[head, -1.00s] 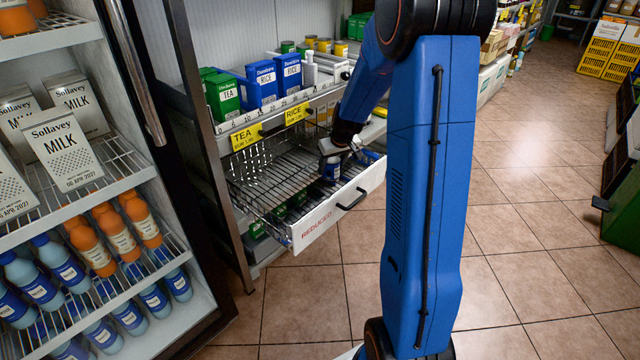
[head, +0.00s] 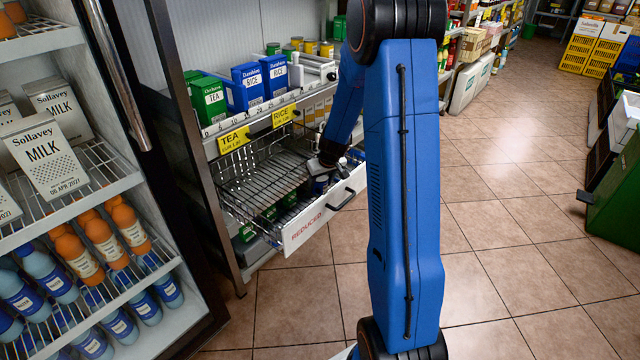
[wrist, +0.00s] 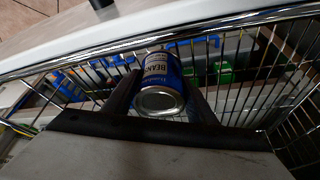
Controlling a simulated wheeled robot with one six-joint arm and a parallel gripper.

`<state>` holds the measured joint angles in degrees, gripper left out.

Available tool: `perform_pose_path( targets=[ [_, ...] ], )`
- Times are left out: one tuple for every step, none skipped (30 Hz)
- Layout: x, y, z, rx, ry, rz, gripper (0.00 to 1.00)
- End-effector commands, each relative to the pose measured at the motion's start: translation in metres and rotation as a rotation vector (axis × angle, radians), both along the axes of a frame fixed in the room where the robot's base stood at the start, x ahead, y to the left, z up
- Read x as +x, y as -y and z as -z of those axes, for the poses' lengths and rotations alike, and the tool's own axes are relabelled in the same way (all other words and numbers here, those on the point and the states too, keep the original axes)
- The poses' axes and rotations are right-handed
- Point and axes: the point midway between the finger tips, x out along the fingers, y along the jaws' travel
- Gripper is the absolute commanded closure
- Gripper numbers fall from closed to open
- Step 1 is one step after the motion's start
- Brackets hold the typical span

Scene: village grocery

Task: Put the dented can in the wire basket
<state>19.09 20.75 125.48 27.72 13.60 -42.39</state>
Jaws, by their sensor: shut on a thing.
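A blue can labelled BEANS (wrist: 160,82) with a silver end sits between the two dark fingers of my gripper (wrist: 161,88) in the wrist view. My gripper is shut on it. I cannot make out a dent from here. In the head view the can (head: 318,185) shows small and partly hidden below my gripper (head: 320,172). The wire basket (head: 262,182) is a pulled-out drawer with a white front marked REDUCED. The can is at the basket's front right, inside the rim. I cannot tell whether it touches the wire floor.
Tea (head: 208,98) and rice (head: 247,86) boxes stand on the shelf above and behind the basket. An open fridge with milk cartons (head: 48,157) and bottles is at the left. Yellow crates (head: 590,55) stand farther back.

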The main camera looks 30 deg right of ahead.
Motion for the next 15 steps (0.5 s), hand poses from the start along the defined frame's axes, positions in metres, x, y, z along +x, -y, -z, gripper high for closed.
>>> perform_pose_path(
  targets=[
    [0.0, 0.0, 0.0015, 0.0, -0.001, 0.001, 0.78],
    [0.0, -0.0001, 0.0023, 0.0, -0.001, 0.001, 0.78],
    [-0.0001, -0.0001, 0.002, 0.0, -0.001, 0.001, 0.39],
    [-0.0001, -0.0001, 0.0019, 0.0, -0.001, 0.0, 0.32],
    [-0.0001, -0.0001, 0.0019, 0.0, -0.001, 0.0, 0.3],
    [-0.0001, -0.0001, 0.0019, 0.0, -0.001, 0.0, 0.3],
    [-0.0001, -0.0001, 0.0019, 0.0, -0.001, 0.0, 0.3],
    [-0.0001, -0.0001, 0.0018, 0.0, -0.001, 0.0, 0.3],
    [-0.0001, -0.0001, 0.0018, 0.0, -0.001, 0.0, 0.3],
    [-0.0001, -0.0001, 0.0018, 0.0, -0.001, 0.0, 0.3],
    [-0.0001, -0.0001, 0.0018, 0.0, -0.001, 0.0, 0.3],
    [-0.0001, -0.0001, 0.0017, 0.0, 0.0, 0.0, 0.3],
    [0.0, 0.0, 0.0013, 0.0, 0.0, 0.0, 0.3],
    [0.0, 0.0, 0.0007, 0.0, 0.0, 0.0, 0.3],
    [0.0001, 0.0001, -0.0009, 0.0, 0.0, -0.001, 0.3]
  ],
)
